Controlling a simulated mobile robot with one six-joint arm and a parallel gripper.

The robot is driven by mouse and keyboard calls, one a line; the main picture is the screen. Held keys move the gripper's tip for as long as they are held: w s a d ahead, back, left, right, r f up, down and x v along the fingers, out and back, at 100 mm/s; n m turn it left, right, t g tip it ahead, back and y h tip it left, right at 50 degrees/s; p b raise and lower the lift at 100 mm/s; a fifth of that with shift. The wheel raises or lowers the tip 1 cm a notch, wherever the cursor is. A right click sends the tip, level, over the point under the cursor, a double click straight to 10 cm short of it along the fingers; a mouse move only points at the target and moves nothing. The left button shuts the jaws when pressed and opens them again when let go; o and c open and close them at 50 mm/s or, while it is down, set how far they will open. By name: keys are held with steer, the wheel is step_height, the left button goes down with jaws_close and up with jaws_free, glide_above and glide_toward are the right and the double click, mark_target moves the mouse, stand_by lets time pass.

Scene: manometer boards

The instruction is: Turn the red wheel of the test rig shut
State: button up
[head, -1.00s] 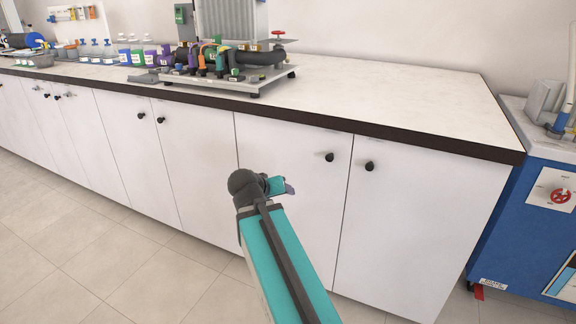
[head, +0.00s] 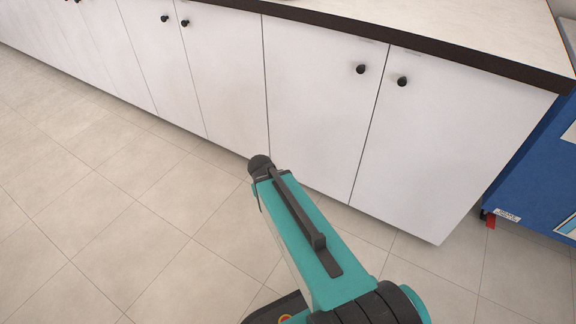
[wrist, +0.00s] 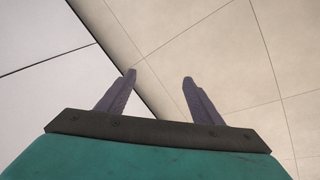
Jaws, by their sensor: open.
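The red wheel and the test rig are out of frame in both current views. My gripper (wrist: 159,82) shows in the wrist view with its two dark fingers spread apart and nothing between them. Beyond the fingers are pale floor tiles and the lower edge of a white cabinet. In the head view my teal arm reaches toward the cabinet fronts, and its end hides the gripper.
White cabinets (head: 310,100) with black knobs run across the head view under a dark-edged worktop (head: 440,45). The tiled floor (head: 90,220) at the left is clear.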

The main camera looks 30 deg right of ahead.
steer(key=s+a+f+g+y, duration=0.1)
steer(key=s+a+f+g, duration=0.1)
steer(key=s+a+f, duration=0.2)
steer(key=s+a+f+n+g+y, duration=0.1)
steer(key=s+a+f, duration=0.3)
steer(key=s+f, duration=0.6)
steer(key=s+a+f+n+g+y, duration=0.1)
steer(key=s+a+f+g, duration=0.1)
steer(key=s+a+f, duration=0.2)
steer(key=s+f, duration=0.3)
steer(key=s, duration=0.4)
steer(key=shift+s+g+y, duration=0.3)
steer(key=shift+s+g, duration=0.05)
steer(key=shift+g, duration=0.05)
steer(key=shift+f, duration=0.1)
